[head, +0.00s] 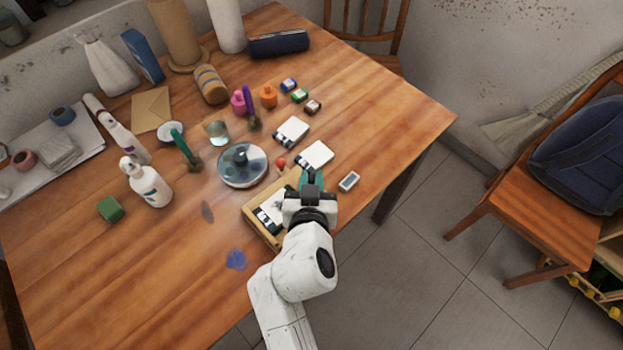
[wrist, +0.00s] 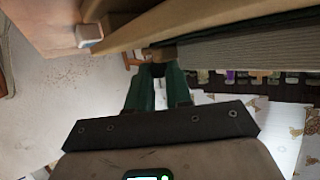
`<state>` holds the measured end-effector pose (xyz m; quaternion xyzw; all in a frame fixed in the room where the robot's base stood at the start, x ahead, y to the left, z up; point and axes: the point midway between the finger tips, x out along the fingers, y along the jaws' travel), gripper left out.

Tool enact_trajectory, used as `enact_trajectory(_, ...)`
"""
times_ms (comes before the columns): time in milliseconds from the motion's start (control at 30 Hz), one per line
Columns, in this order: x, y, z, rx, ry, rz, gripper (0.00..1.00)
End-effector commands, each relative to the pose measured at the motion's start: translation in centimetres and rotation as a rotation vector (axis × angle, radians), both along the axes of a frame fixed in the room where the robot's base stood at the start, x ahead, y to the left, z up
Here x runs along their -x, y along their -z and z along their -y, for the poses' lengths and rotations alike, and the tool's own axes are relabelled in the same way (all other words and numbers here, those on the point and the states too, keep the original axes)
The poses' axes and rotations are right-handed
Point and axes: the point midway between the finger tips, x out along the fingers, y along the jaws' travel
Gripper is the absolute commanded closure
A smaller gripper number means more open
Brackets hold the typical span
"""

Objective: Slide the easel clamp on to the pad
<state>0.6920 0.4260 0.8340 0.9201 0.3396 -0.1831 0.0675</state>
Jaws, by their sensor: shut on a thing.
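The wooden easel (head: 253,222) lies low at the table's near edge, with a white pad (head: 271,203) with dark marks on it. My gripper (head: 312,178) is over the easel's right side, and my arm hides part of it. In the wrist view the green fingers of my gripper (wrist: 160,78) are shut on a small brown wooden piece (wrist: 161,53), which looks like the easel clamp. It sits by a wooden bar (wrist: 190,30) and the ridged grey edge of a slab, perhaps the pad (wrist: 250,52). Whether the clamp touches the pad I cannot tell.
A round glass-like dish (head: 242,166), a red ball (head: 281,163), white cards (head: 315,155) and a small grey-white block (head: 349,181) lie close around the easel. Bottles (head: 148,185) and paint pots (head: 268,96) stand farther back.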

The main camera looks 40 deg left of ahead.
Motion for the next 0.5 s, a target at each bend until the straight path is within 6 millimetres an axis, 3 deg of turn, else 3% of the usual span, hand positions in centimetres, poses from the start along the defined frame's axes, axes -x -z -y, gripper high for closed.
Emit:
enact_trajectory(367,0.02,0.01,0.0,0.0,0.0,0.0,1.0)
enact_trajectory(500,0.92,0.29,-0.08,0.001,-0.001,0.0,1.0)
